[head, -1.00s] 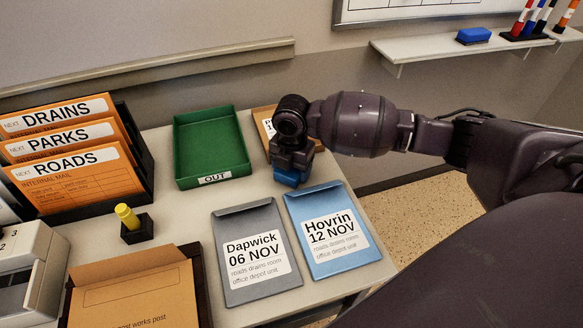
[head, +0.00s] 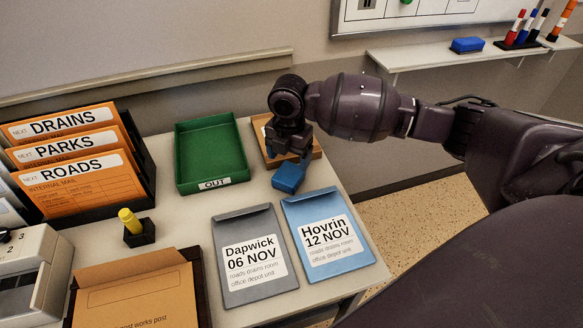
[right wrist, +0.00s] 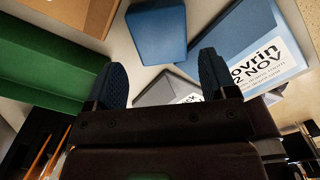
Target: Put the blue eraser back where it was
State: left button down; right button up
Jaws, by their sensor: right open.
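A blue eraser block (head: 290,177) lies on the pale desk, just behind the blue Hovrin envelope (head: 327,235) and right of the green OUT tray (head: 210,157). My right gripper (head: 292,154) is just behind the block, over the front of an orange-brown tray (head: 259,135). In the right wrist view the block (right wrist: 156,38) is beyond the open fingertips (right wrist: 162,75), apart from them, with nothing between the fingers. A second blue eraser (head: 467,45) sits on the wall shelf (head: 430,57) beneath the whiteboard. My left gripper is not in view.
A grey Dapwick envelope (head: 254,280) lies left of the Hovrin one. A yellow marker stands in a dark holder (head: 139,233). Orange mail folders (head: 75,175) stand in a rack at left. Several markers (head: 523,30) stand at the shelf's right. Bare desk shows around the block.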

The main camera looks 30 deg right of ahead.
aim_at(289, 172)
notch_tip(289, 172, up, 5)
jog(key=shift+p, duration=0.4)
jog(key=shift+r, duration=0.1)
